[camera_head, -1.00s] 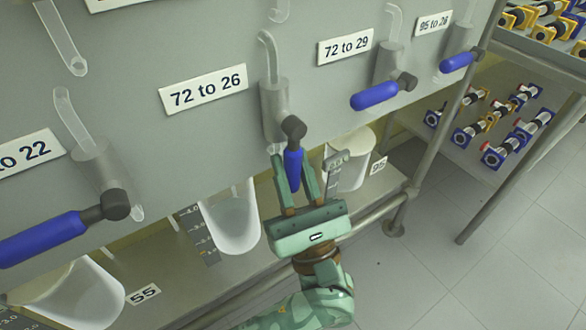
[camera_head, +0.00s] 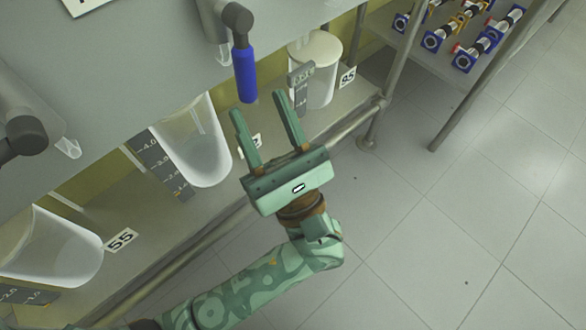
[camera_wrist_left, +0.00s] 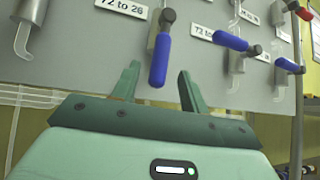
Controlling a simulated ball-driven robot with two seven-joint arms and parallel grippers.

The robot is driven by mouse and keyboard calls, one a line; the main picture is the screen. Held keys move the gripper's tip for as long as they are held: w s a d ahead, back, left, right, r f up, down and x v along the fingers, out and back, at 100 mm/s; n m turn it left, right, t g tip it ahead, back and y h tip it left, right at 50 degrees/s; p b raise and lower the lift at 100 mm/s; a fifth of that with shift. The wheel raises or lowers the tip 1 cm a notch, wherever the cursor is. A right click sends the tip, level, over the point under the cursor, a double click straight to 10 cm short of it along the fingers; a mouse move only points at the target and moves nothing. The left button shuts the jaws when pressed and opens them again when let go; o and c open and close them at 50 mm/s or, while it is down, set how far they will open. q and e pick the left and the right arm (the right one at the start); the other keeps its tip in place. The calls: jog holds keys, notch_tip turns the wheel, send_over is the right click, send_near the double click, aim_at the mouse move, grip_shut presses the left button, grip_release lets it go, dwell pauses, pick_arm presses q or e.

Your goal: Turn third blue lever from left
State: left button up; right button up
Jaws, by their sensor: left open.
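A blue lever (camera_head: 245,75) hangs straight down from its dark pivot (camera_head: 238,18) on the grey panel. In the left wrist view the same lever (camera_wrist_left: 159,60) hangs below the "72 to 26" label (camera_wrist_left: 121,6). My left gripper (camera_head: 257,101) is open and empty, its fingertips just below the lever's lower end in the head view. In the wrist view, the lever shows between and beyond the fingers. To its right, two more blue levers (camera_wrist_left: 230,41) (camera_wrist_left: 289,66) lie nearly sideways. My right gripper is not in view.
A metal rail (camera_head: 340,130) runs along the shelf front. A rack with blue-ended parts (camera_head: 465,60) stands at right. The tiled floor (camera_head: 470,210) is clear.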

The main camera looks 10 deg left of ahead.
pick_arm(q)
jog(key=b+v, duration=0.1)
jog(key=v, duration=0.9)
jog(key=shift+s+d+f, duration=0.15)
jog(key=shift+d+f, duration=0.05)
jog(key=shift+f, duration=0.1)
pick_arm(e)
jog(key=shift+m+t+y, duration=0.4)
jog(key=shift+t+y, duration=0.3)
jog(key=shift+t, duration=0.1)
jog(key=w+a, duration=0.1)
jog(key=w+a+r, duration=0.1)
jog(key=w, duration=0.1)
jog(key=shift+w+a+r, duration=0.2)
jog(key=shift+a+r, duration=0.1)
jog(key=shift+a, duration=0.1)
pick_arm(q)
jog(key=shift+c, duration=0.3)
